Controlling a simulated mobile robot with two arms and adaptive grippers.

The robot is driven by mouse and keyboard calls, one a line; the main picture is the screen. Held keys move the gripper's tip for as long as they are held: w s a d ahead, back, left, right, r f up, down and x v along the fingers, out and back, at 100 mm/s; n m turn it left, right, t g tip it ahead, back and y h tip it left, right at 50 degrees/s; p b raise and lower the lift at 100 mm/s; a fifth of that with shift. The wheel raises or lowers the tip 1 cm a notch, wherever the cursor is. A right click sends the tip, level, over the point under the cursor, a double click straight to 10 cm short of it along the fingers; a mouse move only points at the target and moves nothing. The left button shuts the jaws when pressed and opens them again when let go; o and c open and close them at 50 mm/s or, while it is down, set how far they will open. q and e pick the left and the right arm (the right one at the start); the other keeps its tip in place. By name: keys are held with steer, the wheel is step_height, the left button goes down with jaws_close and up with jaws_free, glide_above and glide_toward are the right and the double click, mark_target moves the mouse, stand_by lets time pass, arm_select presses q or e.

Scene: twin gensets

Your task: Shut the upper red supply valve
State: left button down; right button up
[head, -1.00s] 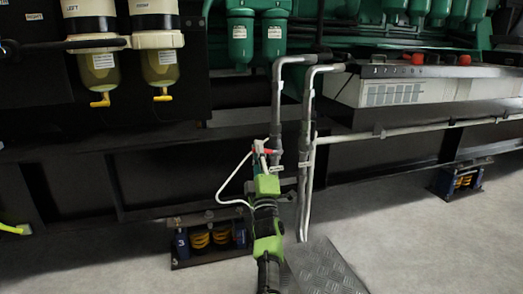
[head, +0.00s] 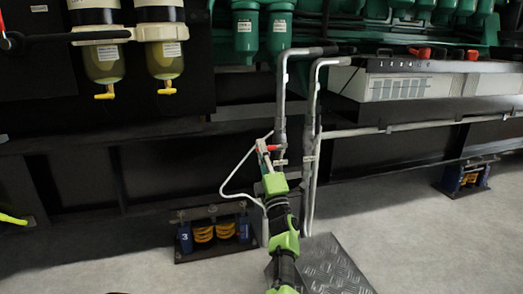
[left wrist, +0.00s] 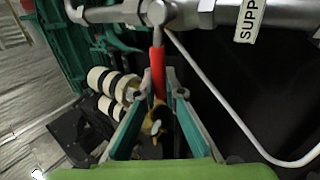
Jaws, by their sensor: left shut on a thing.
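The red valve lever (head: 270,148) sits on the grey vertical pipe low in front of the genset, near the middle of the head view. My left gripper (head: 268,158) reaches it from below and is shut on the lever. In the left wrist view the red lever (left wrist: 158,72) runs down from the round valve hub (left wrist: 161,13) in between the two fingers of my left gripper (left wrist: 157,82). A label that begins "SUPP" (left wrist: 250,20) is on the pipe right of the hub. My right gripper is not in view.
A second grey pipe (head: 312,110) stands just right of the valve pipe. A thin white line (head: 232,175) curves left of my gripper. A spring mount (head: 214,236) and a checkered floor plate (head: 335,270) are below. Yellow-bowled filters (head: 104,65) hang upper left.

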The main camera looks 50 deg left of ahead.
arm_select(q)
steer(key=c, duration=2.4)
jaws_free()
step_height(320, 180, up, 10)
steer(key=shift+f, duration=0.1)
